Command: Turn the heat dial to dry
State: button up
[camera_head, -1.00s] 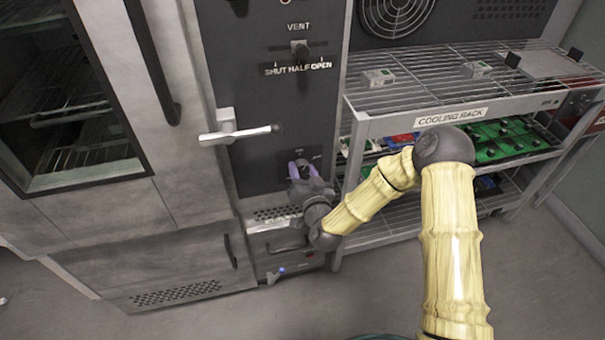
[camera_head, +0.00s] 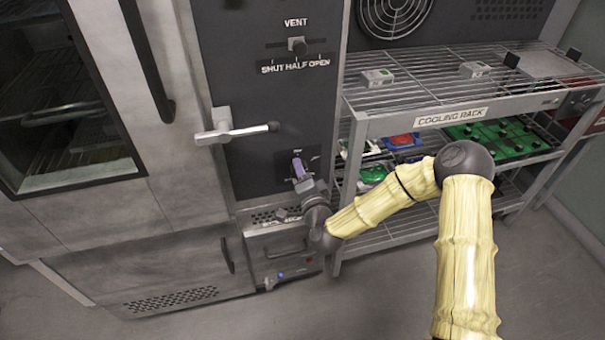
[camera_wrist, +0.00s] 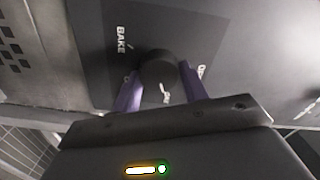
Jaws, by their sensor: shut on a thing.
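The heat dial (camera_wrist: 158,68) is a dark round knob on a dark plate low on the oven's control panel. In the wrist view it sits between the two purple fingers of my gripper (camera_wrist: 161,88), which is shut on it. The word BAKE (camera_wrist: 121,40) shows beside the dial; other lettering is partly hidden or too blurred to read. In the head view my gripper (camera_head: 299,166) is at the lower panel, its fingers nearly in line with each other. The dial is mostly hidden there, and its setting cannot be read.
A light lever handle (camera_head: 236,130) sticks out above my gripper. The vent slider (camera_head: 297,46) is higher on the panel. The cooling rack (camera_head: 450,118), with trays of coloured items, stands close on the right. A grey box (camera_head: 284,254) is below.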

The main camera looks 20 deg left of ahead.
jog(key=shift+d+f, duration=0.1)
dwell(0.4)
jog(key=o, duration=0.9)
jog(key=shift+o, duration=0.2)
jog(key=p+v, duration=0.8)
jog(key=v, duration=0.9)
jog(key=shift+s+p, duration=0.2)
jog(key=shift+p, duration=0.1)
